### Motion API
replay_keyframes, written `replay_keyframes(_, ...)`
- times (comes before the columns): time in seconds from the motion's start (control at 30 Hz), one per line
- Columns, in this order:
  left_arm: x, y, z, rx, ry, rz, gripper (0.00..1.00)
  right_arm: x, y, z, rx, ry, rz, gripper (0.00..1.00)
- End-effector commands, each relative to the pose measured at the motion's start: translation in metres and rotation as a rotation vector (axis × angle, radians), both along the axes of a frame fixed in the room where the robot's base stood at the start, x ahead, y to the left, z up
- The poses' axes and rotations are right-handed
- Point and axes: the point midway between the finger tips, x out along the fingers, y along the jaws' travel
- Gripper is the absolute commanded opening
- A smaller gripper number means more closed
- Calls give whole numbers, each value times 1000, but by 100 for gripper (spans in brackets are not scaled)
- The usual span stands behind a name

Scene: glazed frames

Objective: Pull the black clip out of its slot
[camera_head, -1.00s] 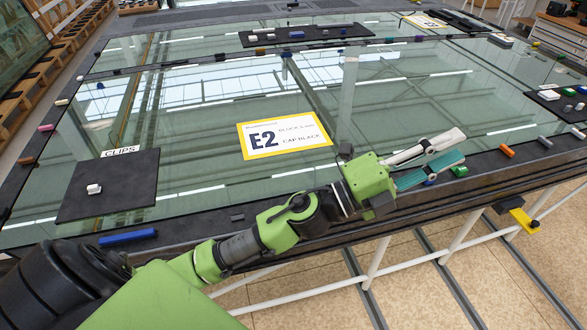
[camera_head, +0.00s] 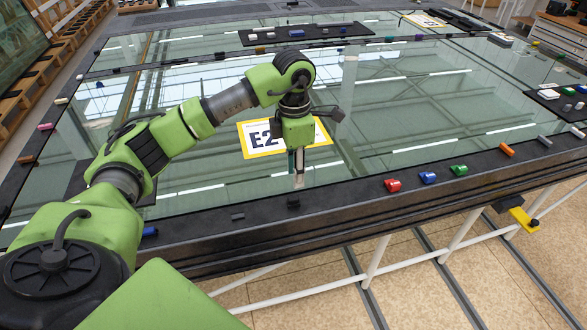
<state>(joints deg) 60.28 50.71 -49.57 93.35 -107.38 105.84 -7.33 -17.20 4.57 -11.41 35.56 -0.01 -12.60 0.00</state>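A small black clip (camera_head: 293,203) sits in the dark front rail of the glazed frame, near the middle of the picture. My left gripper (camera_head: 297,183) points down just above and behind this clip, over the glass. Its teal and pale fingers overlap from this angle, so I cannot tell how far apart they are. No contact with the clip shows. The slot around the clip is too small to make out. My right gripper is not in view.
Red (camera_head: 393,185), blue (camera_head: 428,177) and green (camera_head: 459,170) clips sit along the rail to the right. A small grey piece (camera_head: 238,216) lies to the left. My arm mostly covers a black mat at left.

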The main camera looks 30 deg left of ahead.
Motion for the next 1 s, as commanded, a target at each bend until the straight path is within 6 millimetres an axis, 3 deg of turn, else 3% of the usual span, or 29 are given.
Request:
replay_keyframes(0.1,-1,8,0,24,8,9,28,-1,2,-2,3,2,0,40)
replay_keyframes(0.37,-1,7,-15,21,8,8,28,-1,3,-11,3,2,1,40)
replay_keyframes(1.0,-1,7,-79,20,8,8,28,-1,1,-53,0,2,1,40)
